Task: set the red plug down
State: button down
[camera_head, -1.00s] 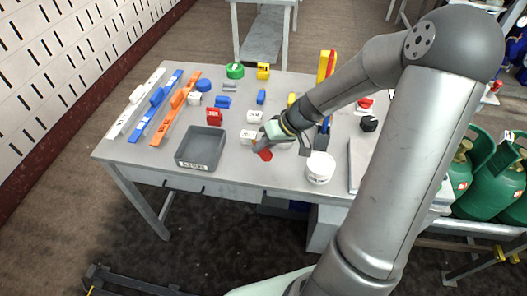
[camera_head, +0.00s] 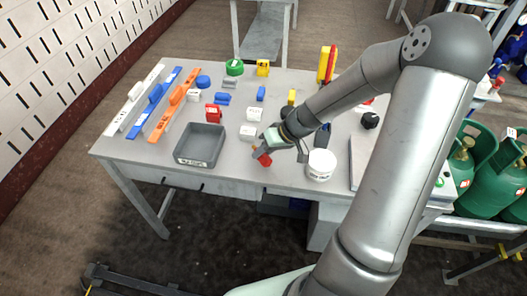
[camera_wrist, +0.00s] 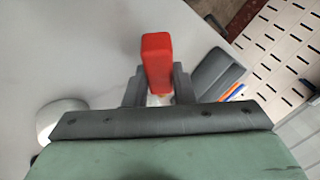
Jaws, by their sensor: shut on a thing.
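The red plug (camera_wrist: 156,62) is held between the two fingers of my gripper (camera_wrist: 158,92) in the wrist view. In the head view the red plug (camera_head: 264,159) shows below my gripper (camera_head: 266,150), near the front edge of the grey table (camera_head: 240,185). My gripper is shut on it. Whether the plug touches the tabletop or hangs just above it, I cannot tell. Part of the plug is hidden by the fingers.
A grey bin (camera_head: 200,145) stands to the left and a white tub (camera_head: 321,165) close to the right. White blocks (camera_head: 247,132) lie just behind my gripper. Another red block (camera_head: 213,111) stands behind the bin.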

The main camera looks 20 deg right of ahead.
jog(key=c, duration=1.2)
grip_release()
jog(key=shift+r+p, duration=0.55)
jog(key=shift+p, duration=0.1)
jog(key=v, duration=1.2)
jog(key=s+a+r+m+g+h, duration=0.1)
jog(key=s+a+h, duration=0.2)
jog(key=s, duration=0.6)
jog(key=s+a+r+m+g+h, duration=0.1)
jog(key=s+a+h, duration=0.3)
jog(key=s, duration=0.6)
jog(key=shift+a+r, duration=0.45)
jog(key=shift+r, duration=0.35)
jog(key=shift+s, duration=0.1)
